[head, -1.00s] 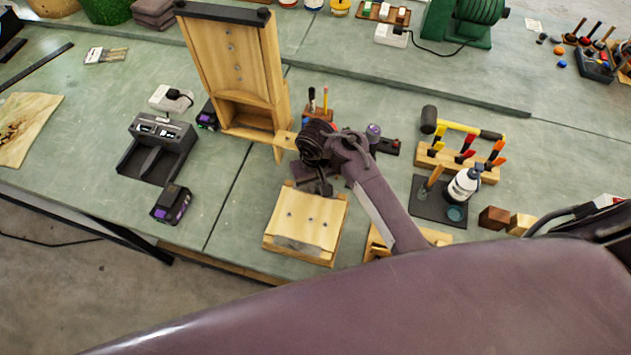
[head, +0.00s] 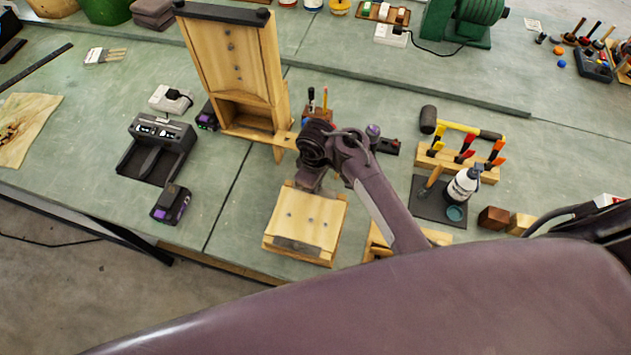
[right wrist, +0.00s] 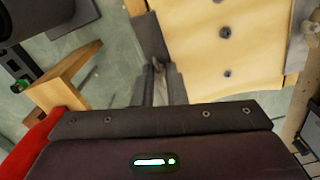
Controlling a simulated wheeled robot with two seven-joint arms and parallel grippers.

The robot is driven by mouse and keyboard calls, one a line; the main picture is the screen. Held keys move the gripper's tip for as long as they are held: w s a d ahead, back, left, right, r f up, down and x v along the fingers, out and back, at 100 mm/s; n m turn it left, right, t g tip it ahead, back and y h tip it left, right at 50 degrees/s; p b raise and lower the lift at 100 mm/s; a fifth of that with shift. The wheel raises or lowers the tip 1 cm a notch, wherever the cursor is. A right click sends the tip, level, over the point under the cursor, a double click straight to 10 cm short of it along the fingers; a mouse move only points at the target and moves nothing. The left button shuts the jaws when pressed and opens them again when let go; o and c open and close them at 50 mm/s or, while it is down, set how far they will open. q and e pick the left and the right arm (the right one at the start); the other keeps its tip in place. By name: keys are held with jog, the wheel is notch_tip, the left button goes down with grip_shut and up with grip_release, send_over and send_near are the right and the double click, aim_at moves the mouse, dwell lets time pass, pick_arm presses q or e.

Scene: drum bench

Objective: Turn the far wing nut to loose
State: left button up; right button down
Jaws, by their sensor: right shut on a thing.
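My right gripper (head: 309,186) is at the far edge of the low wooden block (head: 305,222), pointing down. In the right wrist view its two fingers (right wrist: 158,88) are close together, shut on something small. This is at the place of the far wing nut, but the nut itself is hidden by the fingers and hand, so its angle cannot be seen. The block's top board shows small dark bolt heads and a grey metal strip at its near edge. My left gripper is not in view.
A tall wooden stand (head: 240,65) rises just behind and left of the gripper. A pen holder (head: 319,113) is close behind. A rack of coloured-handled tools (head: 458,165) and a white bottle (head: 463,184) stand to the right. A charger (head: 158,148) and a battery (head: 171,204) are left.

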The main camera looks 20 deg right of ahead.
dwell(0.3)
jog(key=c, duration=1.5)
grip_release()
jog(key=shift+o, duration=0.2)
